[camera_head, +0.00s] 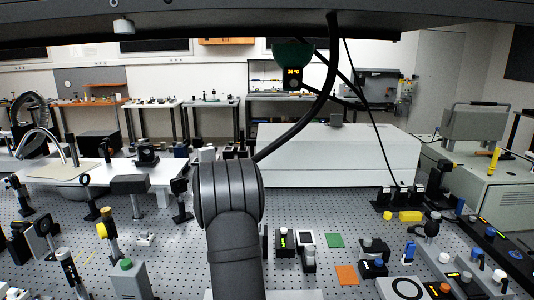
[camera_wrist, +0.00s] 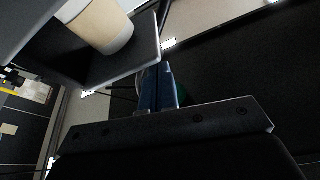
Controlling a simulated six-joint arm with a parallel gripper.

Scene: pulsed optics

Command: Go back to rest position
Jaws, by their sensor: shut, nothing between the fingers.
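My gripper (camera_wrist: 158,82) shows in the wrist view as two dark blue fingers side by side, shut with nothing between them. They stand beyond a dark plate with screws. They point toward a dark overhead surface, and no bench surface lies near the tips. In the head view my dark grey arm rises through the middle of the picture. My gripper is not visible there.
The perforated optics table (camera_head: 340,240) carries several mounts and small devices on both sides. A large white box (camera_head: 340,155) stands behind my arm. A green dome (camera_head: 293,54) and black cables hang overhead. A cream cylindrical thing (camera_wrist: 103,27) is close in the wrist view.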

